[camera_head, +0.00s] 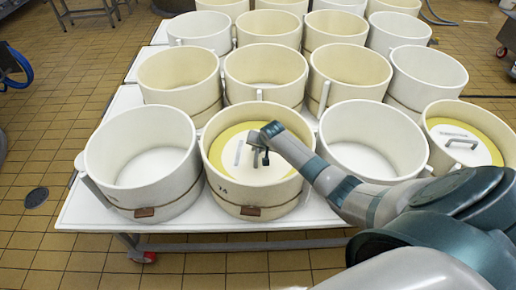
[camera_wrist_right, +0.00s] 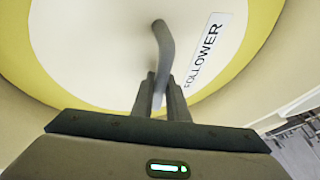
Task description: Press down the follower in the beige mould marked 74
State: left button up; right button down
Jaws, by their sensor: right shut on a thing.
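The beige mould marked 74 (camera_head: 240,208) stands in the front row on the white table. Its follower (camera_head: 232,170), a pale disc with a yellow ring around it, lies inside, below the mould's rim. The wrist view shows the follower (camera_wrist_right: 90,45) with a "FOLLOWER" label and a grey bent handle (camera_wrist_right: 161,45). My right gripper (camera_head: 261,156) reaches into the mould from the right and is shut on this handle; its fingers (camera_wrist_right: 162,92) stand on both sides of it. The gripper partly hides the follower's right side in the head view. My left gripper is not in view.
An empty white mould (camera_head: 145,165) stands to the left and another (camera_head: 372,140) to the right. A further mould with a follower (camera_head: 462,140) is at far right. Rows of moulds fill the white table (camera_head: 85,210) behind.

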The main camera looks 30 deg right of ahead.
jog(key=shift+s+a+f+p, duration=0.3)
jog(key=shift+s+f, duration=0.1)
jog(key=shift+f, duration=0.1)
jog(key=c, duration=1.6)
grip_release()
jog(key=shift+c, duration=0.2)
jog(key=shift+d+r, duration=0.25)
jog(key=shift+s+r, duration=0.25)
jog(key=shift+r, duration=0.25)
jog(key=w+b+v, duration=0.1)
jog(key=b+v, duration=0.1)
jog(key=v, duration=1.4)
jog(key=shift+a+r, duration=0.4)
jog(key=shift+s+f, duration=0.1)
jog(key=shift+s, duration=0.1)
